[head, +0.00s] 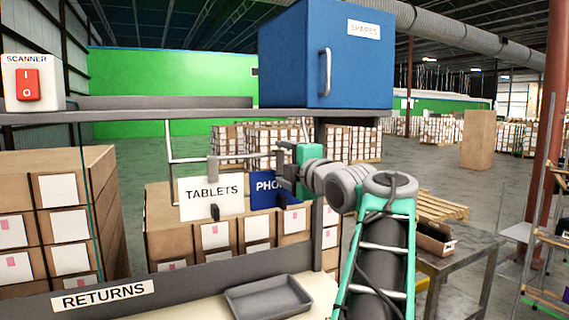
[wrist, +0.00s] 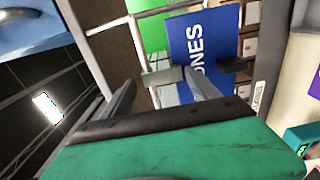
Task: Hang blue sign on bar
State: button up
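The blue sign (head: 264,191), lettered in white, stands right of the white TABLETS sign (head: 211,197), partly hidden by my gripper in the head view. Its end letters "ONES" show in the wrist view (wrist: 205,55). My gripper (head: 284,164) is at the blue sign's upper right. In the wrist view its two dark fingers (wrist: 161,78) are spread apart, with a grey block (wrist: 165,76) between their tips. A gap shows at the left finger; contact at the right is unclear. A thin white bar (head: 190,160) runs behind the signs; it also shows in the wrist view (wrist: 112,26).
A grey shelf (head: 150,115) above holds a blue cabinet (head: 310,60) and a scanner box (head: 32,83). Cartons (head: 60,220) stand at left.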

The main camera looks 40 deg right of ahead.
jog(key=shift+o, duration=0.9)
jog(key=shift+s+r, duration=0.1)
jog(key=b+v, duration=0.3)
jog(key=v, duration=0.5)
jog(key=w+a+f+m+g+y+p, duration=0.1)
jog(key=w+a+f+m, duration=0.1)
jog(key=w+a+f, duration=0.3)
jog(key=w+a+f+m+g+y, duration=0.1)
jog(key=w+a+f+m+g, duration=0.15)
jog(key=f, duration=0.45)
jog(key=s+a+f+m+g+y, duration=0.1)
jog(key=a+f+m+g+y, duration=0.4)
jog(key=a+f, duration=1.45)
jog(key=s+a+f+m+g+h, duration=0.1)
jog(key=s+a+f+m+g, duration=0.1)
jog(key=s+f, duration=0.4)
jog(key=s+a+f+m+g+h+p, duration=0.1)
jog(key=s+a+f+m+g, duration=0.2)
jog(key=s+f, duration=0.4)
notch_tip(320, 180, down, 3)
jog(key=shift+a+r+g, duration=0.2)
jog(key=shift+a+g, duration=0.15)
jog(key=shift+a, duration=0.25)
